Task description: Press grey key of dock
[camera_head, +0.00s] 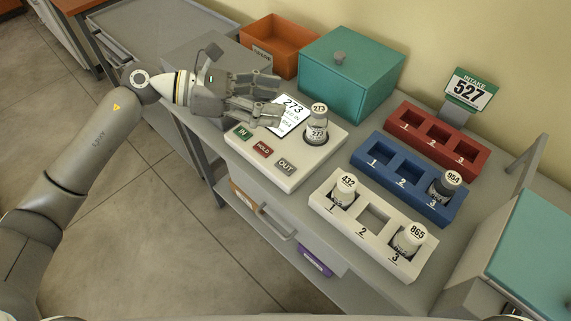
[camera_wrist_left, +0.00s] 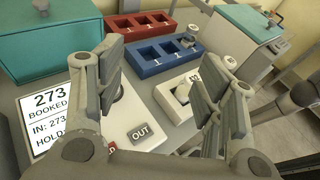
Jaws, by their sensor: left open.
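The dock (camera_head: 301,171) is a white block on the grey bench. It has a green IN key (camera_head: 243,132), a red HOLD key (camera_head: 263,149) and a grey OUT key (camera_head: 285,166). A vial labelled 273 (camera_head: 317,127) stands upright in its socket. Its screen (camera_head: 291,112) reads 273. My left gripper (camera_head: 268,97) is open and empty, above the back left of the dock, covering part of the screen. In the left wrist view the grey key (camera_wrist_left: 140,132) shows between the open fingers (camera_wrist_left: 155,68); the HOLD key is mostly hidden. My right gripper is not in view.
A red rack (camera_head: 437,139) stands empty. The blue rack (camera_head: 408,185) holds vial 954 (camera_head: 446,186); the white rack (camera_head: 366,237) holds vials 432 (camera_head: 345,190) and 865 (camera_head: 410,238). A teal box (camera_head: 350,75) and orange bin (camera_head: 277,45) stand behind the dock.

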